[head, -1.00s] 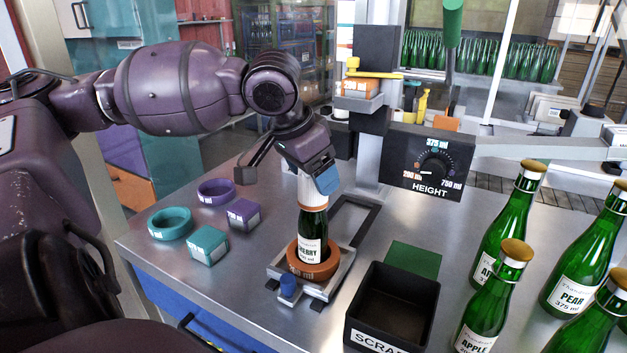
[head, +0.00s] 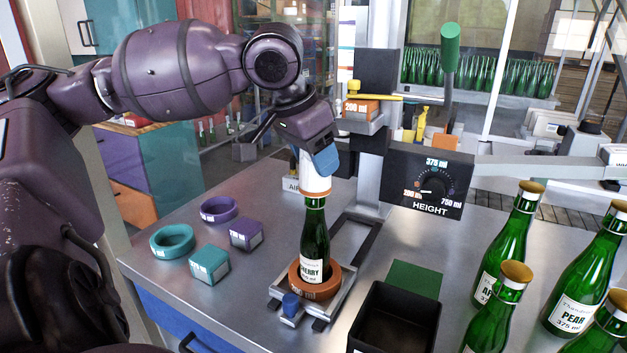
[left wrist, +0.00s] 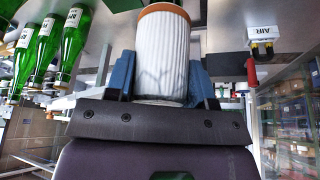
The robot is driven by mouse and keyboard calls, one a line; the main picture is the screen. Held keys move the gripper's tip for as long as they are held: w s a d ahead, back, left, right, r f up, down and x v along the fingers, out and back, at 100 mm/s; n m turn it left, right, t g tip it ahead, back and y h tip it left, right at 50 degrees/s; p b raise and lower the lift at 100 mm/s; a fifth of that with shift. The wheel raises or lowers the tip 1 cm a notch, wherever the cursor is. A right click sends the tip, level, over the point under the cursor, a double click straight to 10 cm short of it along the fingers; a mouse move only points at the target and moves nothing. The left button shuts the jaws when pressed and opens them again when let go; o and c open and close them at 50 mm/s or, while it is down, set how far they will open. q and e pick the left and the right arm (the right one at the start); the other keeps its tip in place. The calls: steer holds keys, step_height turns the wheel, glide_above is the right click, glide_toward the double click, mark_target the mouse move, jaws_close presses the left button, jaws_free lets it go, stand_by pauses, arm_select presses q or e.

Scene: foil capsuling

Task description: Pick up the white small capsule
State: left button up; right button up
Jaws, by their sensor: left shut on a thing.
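The white capsule (head: 316,177) has an orange rim at its lower end. My left gripper (head: 318,165) is shut on it from above, and the blue fingers grip its sides. In the left wrist view the white ribbed capsule (left wrist: 162,55) sits between the two fingertips of my left gripper (left wrist: 160,75). In the head view the capsule's orange rim is at the top of the cherry bottle (head: 315,237); I cannot tell whether they touch. The green bottle stands upright in an orange ring (head: 328,288) on the metal fixture. My right gripper is not in view.
Teal (head: 172,241) and purple (head: 219,209) rings and small blocks lie left of the fixture. A black scrap bin (head: 398,318) stands to the right, with several green bottles beyond it. The height dial panel (head: 429,183) stands behind.

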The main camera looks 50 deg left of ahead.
arm_select(q)
step_height(320, 180, up, 6)
step_height(320, 180, up, 6)
glide_above(316, 183)
steer(key=shift+s+r, duration=0.1)
steer(key=shift+r, duration=0.55)
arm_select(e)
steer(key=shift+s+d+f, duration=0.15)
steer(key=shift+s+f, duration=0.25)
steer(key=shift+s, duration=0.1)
